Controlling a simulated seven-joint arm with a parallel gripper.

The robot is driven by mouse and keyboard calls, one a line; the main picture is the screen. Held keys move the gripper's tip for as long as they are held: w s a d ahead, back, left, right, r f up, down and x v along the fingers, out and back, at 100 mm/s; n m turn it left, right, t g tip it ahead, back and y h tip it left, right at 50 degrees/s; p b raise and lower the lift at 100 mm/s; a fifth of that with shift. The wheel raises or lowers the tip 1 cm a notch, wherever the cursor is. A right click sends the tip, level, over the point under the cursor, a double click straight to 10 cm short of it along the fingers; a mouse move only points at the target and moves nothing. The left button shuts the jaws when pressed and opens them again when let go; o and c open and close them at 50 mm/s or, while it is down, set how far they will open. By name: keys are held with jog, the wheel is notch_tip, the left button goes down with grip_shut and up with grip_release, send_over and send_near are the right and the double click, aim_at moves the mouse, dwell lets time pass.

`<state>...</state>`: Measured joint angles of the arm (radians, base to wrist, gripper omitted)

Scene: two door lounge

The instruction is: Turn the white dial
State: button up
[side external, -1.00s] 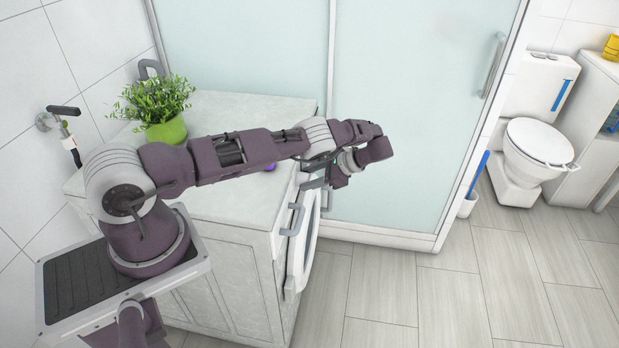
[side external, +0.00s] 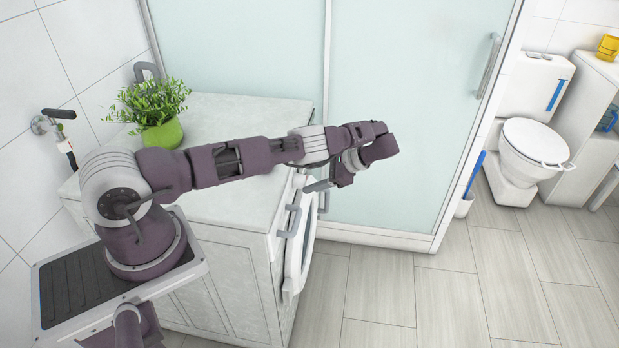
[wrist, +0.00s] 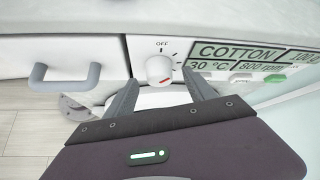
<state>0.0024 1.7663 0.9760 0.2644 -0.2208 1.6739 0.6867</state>
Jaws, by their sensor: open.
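The white dial (wrist: 159,68) is a round knob with a red mark, on the washing machine's front panel, in the wrist view. An "OFF" label and short tick marks sit around it. My gripper (wrist: 160,88) is open, with one finger to the left and one to the right of the dial in the picture. The dial shows between the fingertips and nothing is held. I cannot tell whether either finger touches it. In the side external view my gripper (side external: 320,186) points back toward the machine's front, and the dial is hidden there.
A display panel (wrist: 240,55) reading COTTON is right of the dial. A grey handle (wrist: 65,75) sticks out at left. The round machine door (side external: 301,245) is below my gripper. A potted plant (side external: 160,130) stands on the counter (side external: 230,205). The floor in front is clear.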

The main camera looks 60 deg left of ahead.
jog(key=shift+w+d+r, duration=0.1)
jog(key=shift+w+d, duration=0.05)
jog(key=shift+d, duration=0.05)
jog(key=shift+a+r, duration=0.15)
jog(key=shift+r, duration=3.35)
